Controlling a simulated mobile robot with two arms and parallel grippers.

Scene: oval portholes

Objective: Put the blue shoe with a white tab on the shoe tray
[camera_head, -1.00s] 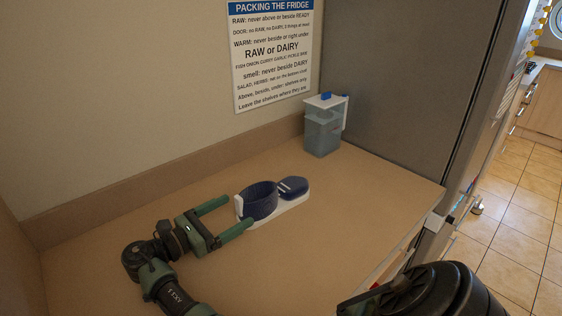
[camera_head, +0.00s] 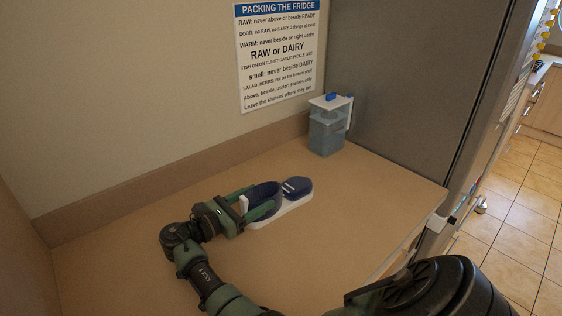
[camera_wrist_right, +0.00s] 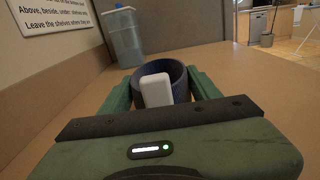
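The blue shoe (camera_head: 297,187) lies on the wooden counter on a white sole, its opening toward my right gripper (camera_head: 261,200). Its white tab stands up at the near end and shows large in the right wrist view (camera_wrist_right: 157,90). My right gripper is open, with one green finger on each side of the shoe's near end. In the right wrist view the blue rim (camera_wrist_right: 163,68) sits between the fingers; whether they touch it is unclear. No shoe tray shows in these views. My left gripper is not in view.
A clear bluish container with a white lid (camera_head: 327,126) stands at the back by the grey fridge side (camera_head: 400,90). A printed sign (camera_head: 277,55) hangs on the wall. The counter (camera_head: 350,215) is clear to the right of the shoe. Its edge drops to a tiled floor (camera_head: 510,200).

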